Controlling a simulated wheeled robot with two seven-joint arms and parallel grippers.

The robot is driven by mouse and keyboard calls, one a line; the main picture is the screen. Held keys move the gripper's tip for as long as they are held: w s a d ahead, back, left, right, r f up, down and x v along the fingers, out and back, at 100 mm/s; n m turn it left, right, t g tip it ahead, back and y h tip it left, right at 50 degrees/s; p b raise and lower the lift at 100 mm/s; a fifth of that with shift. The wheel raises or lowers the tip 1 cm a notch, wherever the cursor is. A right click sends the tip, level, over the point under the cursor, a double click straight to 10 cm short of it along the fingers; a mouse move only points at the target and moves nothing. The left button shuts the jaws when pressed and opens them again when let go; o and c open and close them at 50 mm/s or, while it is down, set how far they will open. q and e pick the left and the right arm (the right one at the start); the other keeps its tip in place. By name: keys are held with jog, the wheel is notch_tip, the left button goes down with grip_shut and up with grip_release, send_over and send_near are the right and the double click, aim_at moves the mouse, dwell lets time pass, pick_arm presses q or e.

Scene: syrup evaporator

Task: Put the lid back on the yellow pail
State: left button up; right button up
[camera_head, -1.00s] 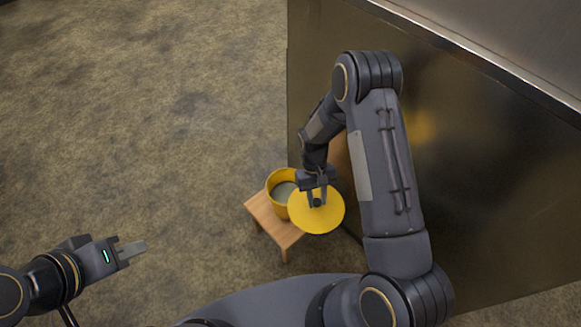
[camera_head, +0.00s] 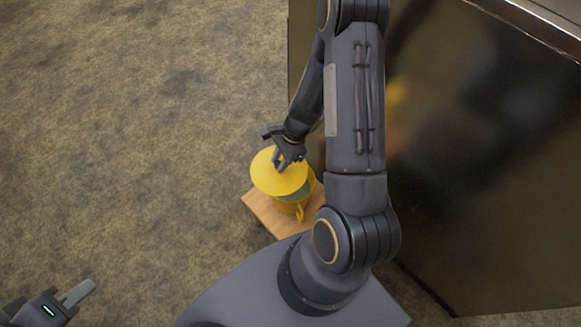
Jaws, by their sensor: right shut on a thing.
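The yellow lid (camera_head: 268,178) is a flat round disc with a dark knob in its middle. My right gripper (camera_head: 281,163) is shut on the knob and holds the lid over the far left part of the yellow pail (camera_head: 297,208). Part of the pail's grey-green inside shows at the lid's near right edge. I cannot tell whether lid and rim touch. The pail stands upright on a small wooden stool (camera_head: 262,208). My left gripper (camera_head: 78,292) is at the bottom left, far from the pail; its finger gap is not clear.
A large dark metal evaporator body (camera_head: 470,150) stands to the right, close beside the stool and my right arm. The brown floor (camera_head: 130,120) to the left is clear.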

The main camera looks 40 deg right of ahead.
aim_at(295, 167)
jog(key=d+m, duration=0.1)
jog(key=s+d+f+m+t, duration=0.1)
jog(key=m, duration=0.1)
jog(key=d+m+b, duration=0.1)
jog(key=shift+s+d+f+m+t+h, duration=0.1)
jog(key=shift+s+f+m+t+h, duration=0.05)
jog(key=shift+s+m+t+h, duration=0.2)
jog(key=shift+f+b, duration=2.9)
jog(key=shift+f, duration=0.25)
jog(key=shift+f+b, duration=0.15)
jog(key=shift+b, duration=0.15)
jog(key=o, duration=1.1)
jog(key=shift+o, duration=0.2)
jog(key=o, duration=0.4)
